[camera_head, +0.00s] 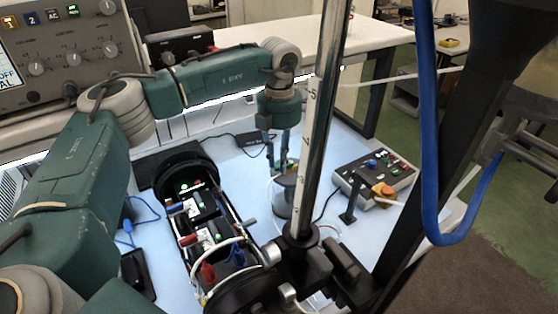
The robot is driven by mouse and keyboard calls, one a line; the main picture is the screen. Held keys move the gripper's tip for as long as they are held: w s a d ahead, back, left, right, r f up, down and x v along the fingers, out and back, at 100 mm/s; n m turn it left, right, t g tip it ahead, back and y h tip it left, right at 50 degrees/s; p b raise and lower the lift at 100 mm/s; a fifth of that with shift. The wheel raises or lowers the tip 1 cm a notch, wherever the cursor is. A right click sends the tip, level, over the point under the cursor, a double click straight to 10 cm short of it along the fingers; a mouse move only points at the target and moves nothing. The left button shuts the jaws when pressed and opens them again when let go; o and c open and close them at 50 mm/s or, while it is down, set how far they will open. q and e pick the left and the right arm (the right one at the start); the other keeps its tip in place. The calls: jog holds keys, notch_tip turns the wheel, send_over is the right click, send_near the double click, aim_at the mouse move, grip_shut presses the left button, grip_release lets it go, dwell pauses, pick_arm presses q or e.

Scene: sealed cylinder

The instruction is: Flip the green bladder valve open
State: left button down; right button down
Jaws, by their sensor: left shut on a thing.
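My left gripper (281,165) reaches down from the upper middle, its fingers pointing at the table. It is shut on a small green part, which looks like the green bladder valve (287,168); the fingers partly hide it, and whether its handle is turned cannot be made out. Just below stands a grey, clear-looking cylinder (283,198) with thin tubing around it, partly behind the upright metal pole.
A black open housing (190,185) with red and blue levers lies left of the pole (318,110). A control box (374,178) with buttons stands to the right. A blue hose (428,140) hangs at the right. Some blue tabletop (235,170) is bare.

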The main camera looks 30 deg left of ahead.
pick_arm(q)
jog(key=shift+s+d+n, duration=0.1)
jog(key=shift+n, duration=0.6)
jog(key=c, duration=1.6)
grip_release()
jog(key=shift+o, duration=0.2)
notch_tip(320, 180, up, 12)
